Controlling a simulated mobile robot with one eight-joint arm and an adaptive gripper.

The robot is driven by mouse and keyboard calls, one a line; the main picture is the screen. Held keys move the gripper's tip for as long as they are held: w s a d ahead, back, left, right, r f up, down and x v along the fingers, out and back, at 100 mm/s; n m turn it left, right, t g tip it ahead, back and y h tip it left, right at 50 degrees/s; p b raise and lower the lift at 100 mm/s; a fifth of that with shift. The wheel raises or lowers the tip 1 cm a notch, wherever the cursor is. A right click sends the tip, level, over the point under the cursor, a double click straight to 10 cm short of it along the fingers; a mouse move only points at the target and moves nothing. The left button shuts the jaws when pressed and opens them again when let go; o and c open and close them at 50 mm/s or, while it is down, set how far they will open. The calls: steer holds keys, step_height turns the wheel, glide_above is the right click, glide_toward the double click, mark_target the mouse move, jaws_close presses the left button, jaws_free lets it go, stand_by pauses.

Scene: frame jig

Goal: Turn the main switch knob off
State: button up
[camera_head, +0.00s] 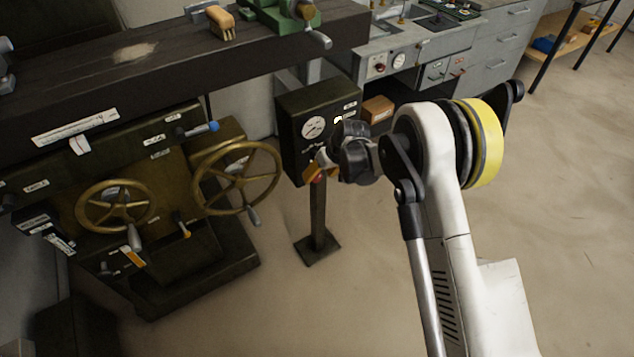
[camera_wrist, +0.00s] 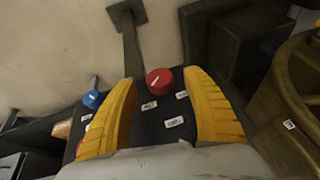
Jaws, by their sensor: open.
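A dark control box (camera_head: 292,125) stands on a post, with a white round dial and small labels on its face. In the wrist view, the box face (camera_wrist: 152,128) shows a red round knob (camera_wrist: 160,81) with a white mark, near the post side. A blue knob (camera_wrist: 92,99) with a white mark is to its left. The labels are too small to read, so I cannot tell which knob is the main switch. My gripper (camera_wrist: 160,76) is open, its orange fingers either side of the red knob; contact is unclear. In the head view my gripper (camera_head: 316,171) is at the box's lower front, hiding part of it.
A machine with brass handwheels (camera_head: 236,178) stands left of the box. A grey bench (camera_head: 435,50) with controls is behind, with a brown box (camera_head: 378,109) nearby. Open floor (camera_head: 570,180) lies to the right.

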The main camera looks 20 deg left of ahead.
steer(key=shift+b+x, duration=0.35)
steer(key=shift+x, duration=1.05)
steer(key=c, duration=1.2)
